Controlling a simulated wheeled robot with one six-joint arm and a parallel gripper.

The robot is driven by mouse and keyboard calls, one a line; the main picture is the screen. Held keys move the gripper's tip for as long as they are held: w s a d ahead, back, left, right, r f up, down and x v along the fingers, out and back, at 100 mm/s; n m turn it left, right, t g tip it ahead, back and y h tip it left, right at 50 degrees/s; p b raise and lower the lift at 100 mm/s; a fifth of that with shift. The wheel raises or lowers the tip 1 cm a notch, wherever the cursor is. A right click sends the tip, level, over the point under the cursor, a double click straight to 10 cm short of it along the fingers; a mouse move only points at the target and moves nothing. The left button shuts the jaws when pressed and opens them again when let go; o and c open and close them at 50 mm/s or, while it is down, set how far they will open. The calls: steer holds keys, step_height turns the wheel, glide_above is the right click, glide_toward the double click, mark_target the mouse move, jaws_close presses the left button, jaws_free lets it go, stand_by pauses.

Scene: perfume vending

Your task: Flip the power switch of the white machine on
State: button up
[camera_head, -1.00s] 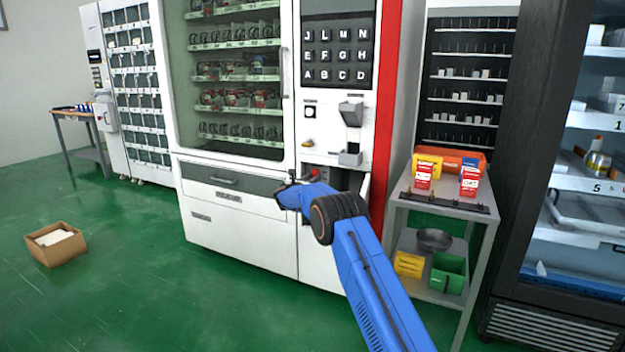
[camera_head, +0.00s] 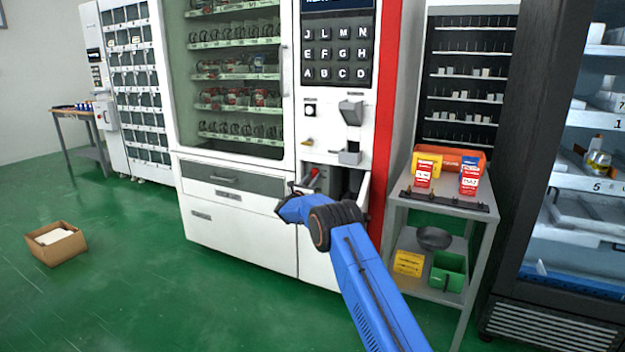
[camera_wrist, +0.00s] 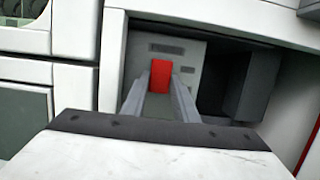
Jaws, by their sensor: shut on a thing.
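The white machine (camera_head: 240,213) stands in the middle of the head view, with a glass front, a letter keypad and a recess at its lower right. Its red power switch (camera_wrist: 160,72) shows upright on a grey plate inside that recess in the wrist view. My gripper (camera_wrist: 160,92) reaches into the recess with a finger on each side of the switch, shut on its lower part. In the head view my gripper (camera_head: 308,183) is small at the recess, and its fingertips are hard to make out. Pale lettering shows on the dark display (camera_head: 338,3) above the keypad.
A grey cart (camera_head: 440,205) with boxes and bins stands right of the machine, beside a dark glass-front cabinet (camera_head: 505,170). A cardboard box (camera_head: 57,252) sits on the green floor at left. The floor before the machine is open.

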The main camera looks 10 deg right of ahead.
steer(key=o, duration=1.1)
steer(key=shift+c, duration=0.2)
steer(key=shift+s+a+f, duration=0.1)
steer(key=shift+s, duration=0.05)
steer(key=v, duration=1.7)
steer(key=shift+s, duration=0.1)
